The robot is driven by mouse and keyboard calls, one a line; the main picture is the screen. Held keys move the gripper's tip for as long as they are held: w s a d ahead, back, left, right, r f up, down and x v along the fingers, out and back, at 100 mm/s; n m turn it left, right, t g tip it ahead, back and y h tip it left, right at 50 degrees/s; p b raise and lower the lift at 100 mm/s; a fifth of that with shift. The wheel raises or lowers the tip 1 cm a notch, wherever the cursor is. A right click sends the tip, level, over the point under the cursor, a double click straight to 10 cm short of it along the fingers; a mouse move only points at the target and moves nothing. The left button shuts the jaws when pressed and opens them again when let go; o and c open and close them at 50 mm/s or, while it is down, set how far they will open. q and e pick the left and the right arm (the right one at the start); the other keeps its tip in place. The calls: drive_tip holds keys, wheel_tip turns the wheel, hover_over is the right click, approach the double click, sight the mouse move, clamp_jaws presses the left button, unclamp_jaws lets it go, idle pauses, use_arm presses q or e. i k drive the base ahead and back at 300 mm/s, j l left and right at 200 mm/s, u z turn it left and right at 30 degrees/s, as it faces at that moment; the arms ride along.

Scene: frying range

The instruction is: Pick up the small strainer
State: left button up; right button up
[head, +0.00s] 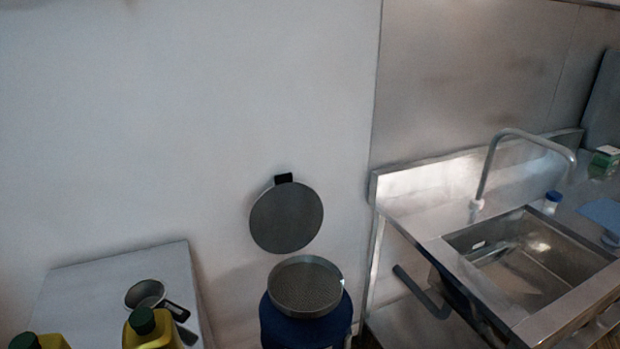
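A small metal strainer (145,293) with a black handle lies on the grey table at the lower left. Its round bowl faces up, and its handle points to the lower right. A yellow bottle with a dark green cap (150,332) stands in front of it and hides part of it. A larger round mesh strainer (306,287) sits on top of a blue container (300,330). Neither of my grippers shows in the head view.
The grey table (80,290) has bare room behind the strainer. Another yellow bottle (38,341) stands at the lower left. A round grey disc (286,218) hangs on the wall. A steel sink (530,270) with a tap (490,165) is on the right.

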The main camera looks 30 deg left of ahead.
sight(151, 292)
drive_tip(key=u, duration=1.9)
